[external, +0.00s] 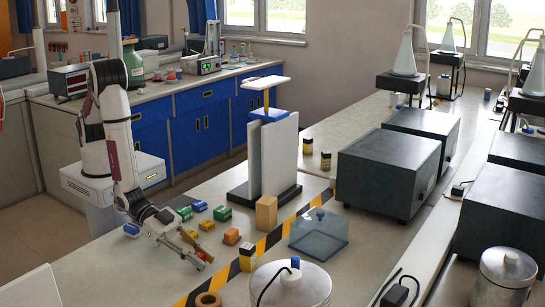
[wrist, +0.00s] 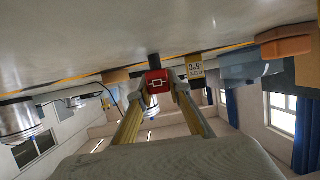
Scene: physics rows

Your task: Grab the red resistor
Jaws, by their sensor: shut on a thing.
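The red resistor is a small red block with a white resistor symbol (wrist: 157,83), at the fingertips in the wrist view. My gripper (wrist: 158,88) is shut on it, with one yellowish finger on each side. In the external view my gripper (external: 201,259) is low over the near bench, at the left.
Several small blocks lie close by, including an orange one (external: 231,236), a green one (external: 222,213) and a blue one (external: 131,230). A wooden block (external: 266,213), a yellow-black block (external: 247,257) and a clear box (external: 319,232) stand to the right.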

